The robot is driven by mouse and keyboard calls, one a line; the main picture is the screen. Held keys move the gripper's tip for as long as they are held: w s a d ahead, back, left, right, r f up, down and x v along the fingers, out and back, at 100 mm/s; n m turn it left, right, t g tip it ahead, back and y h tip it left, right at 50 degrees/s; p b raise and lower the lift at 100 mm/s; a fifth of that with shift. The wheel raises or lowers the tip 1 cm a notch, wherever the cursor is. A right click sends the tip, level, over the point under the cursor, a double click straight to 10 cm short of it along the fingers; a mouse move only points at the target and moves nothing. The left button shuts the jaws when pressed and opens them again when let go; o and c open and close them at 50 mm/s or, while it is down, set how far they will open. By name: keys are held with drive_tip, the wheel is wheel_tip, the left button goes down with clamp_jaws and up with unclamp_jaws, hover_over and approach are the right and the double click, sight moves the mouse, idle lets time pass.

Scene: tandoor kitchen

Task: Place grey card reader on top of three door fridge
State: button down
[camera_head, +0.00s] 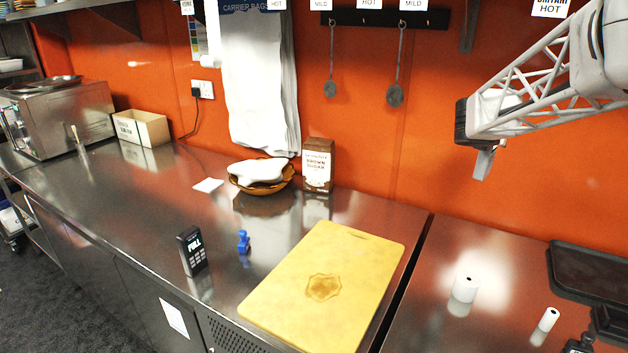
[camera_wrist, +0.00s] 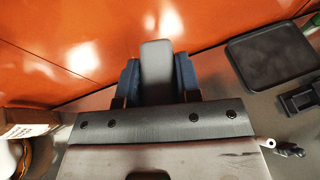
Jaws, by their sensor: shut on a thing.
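My gripper (camera_head: 484,152) is raised at the upper right in the head view, in front of the orange wall. It is shut on a flat grey slab, which looks like the grey card reader (camera_head: 483,164). In the wrist view the grey card reader (camera_wrist: 157,75) sits between the two blue fingers; its keys or screen do not show. The steel counter on the left, with doors below, appears to be the three door fridge (camera_head: 120,215). The gripper is to the right of its top and well above the counters.
On the fridge top are a yellow cutting board (camera_head: 350,265), a black keypad device reading "FULL" (camera_head: 193,252), a blue stamp-like item (camera_head: 243,241), a bowl (camera_head: 285,178) and a brown sugar box (camera_head: 318,165). Bare steel lies left of the bowl.

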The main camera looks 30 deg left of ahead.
drive_tip(key=s+a+n+g+y, duration=0.2)
drive_tip(key=s+a+n+y, duration=0.3)
drive_tip(key=a, duration=0.6)
drive_tip(key=s+a+n+g+y, duration=0.2)
drive_tip(key=s+a+n+y, duration=0.3)
drive_tip(key=a, duration=0.6)
drive_tip(key=s+a+n+g+y, duration=0.2)
drive_tip(key=s+a+n+y, duration=0.3)
drive_tip(key=a, duration=0.6)
drive_tip(key=s+a+r+n+g+y, duration=0.1)
drive_tip(key=s+a+n+g+y, duration=0.1)
drive_tip(key=s+a+n+g, duration=0.7)
wheel_tip(320, 180, down, 22)
drive_tip(key=s+m+t, duration=0.2)
drive_tip(key=m, duration=0.1)
drive_tip(key=shift+s+d+f, duration=0.15)
drive_tip(key=shift+s+d, duration=0.1)
drive_tip(key=shift+w+a, duration=0.1)
drive_tip(key=w+a+f, duration=0.1)
drive_tip(key=w+a, duration=1)
drive_tip(key=shift+f, duration=0.25)
drive_tip(key=shift+a, duration=0.1)
